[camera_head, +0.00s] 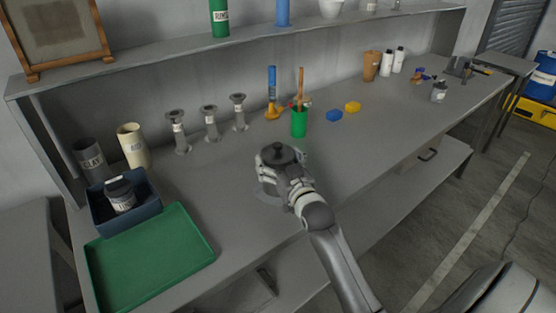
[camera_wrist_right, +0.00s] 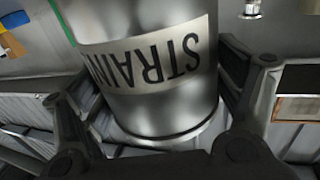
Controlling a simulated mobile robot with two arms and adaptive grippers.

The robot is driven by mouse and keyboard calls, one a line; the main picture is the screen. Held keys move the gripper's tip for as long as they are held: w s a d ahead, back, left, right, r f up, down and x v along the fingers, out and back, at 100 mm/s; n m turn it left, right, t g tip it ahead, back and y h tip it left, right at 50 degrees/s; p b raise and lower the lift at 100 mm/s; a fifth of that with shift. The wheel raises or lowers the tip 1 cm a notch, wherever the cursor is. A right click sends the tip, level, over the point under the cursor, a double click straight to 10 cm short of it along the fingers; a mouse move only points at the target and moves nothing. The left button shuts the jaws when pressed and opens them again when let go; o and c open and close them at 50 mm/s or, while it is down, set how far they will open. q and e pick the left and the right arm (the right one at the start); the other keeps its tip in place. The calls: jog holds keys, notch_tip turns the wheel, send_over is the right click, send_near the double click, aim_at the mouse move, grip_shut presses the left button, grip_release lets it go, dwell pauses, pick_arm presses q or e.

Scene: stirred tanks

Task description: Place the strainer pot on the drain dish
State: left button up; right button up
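The strainer pot (camera_wrist_right: 150,75) is a shiny metal cylinder with a pale band reading "STRAIN…"; it fills the middle of the right wrist view. My right gripper (camera_wrist_right: 160,90) has a finger on each side of it and appears shut on it. In the head view my right gripper (camera_head: 280,170) is over the front middle of the bench, with the pot's dark round top (camera_head: 278,153) showing. A flat grey round edge (camera_head: 266,196) shows just below it, possibly the drain dish; the gripper hides most of it, so I cannot tell contact. My left gripper is not in view.
A green tray (camera_head: 150,258) and a navy bin (camera_head: 130,215) holding a dark jar are at the left. Several grey pedestals (camera_head: 210,122) stand along the back. A green cup (camera_head: 299,123), blue block (camera_head: 334,115) and yellow block (camera_head: 352,106) are behind. Bench right of my gripper is clear.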

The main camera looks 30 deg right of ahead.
jog(key=shift+o, duration=0.7)
jog(key=shift+r, duration=0.2)
jog(key=shift+s+a+f, duration=0.1)
jog(key=shift+s+f, duration=0.05)
jog(key=shift+s, duration=0.25)
jog(key=s+a+b, duration=0.1)
jog(key=s+a, duration=0.1)
jog(key=s, duration=0.9)
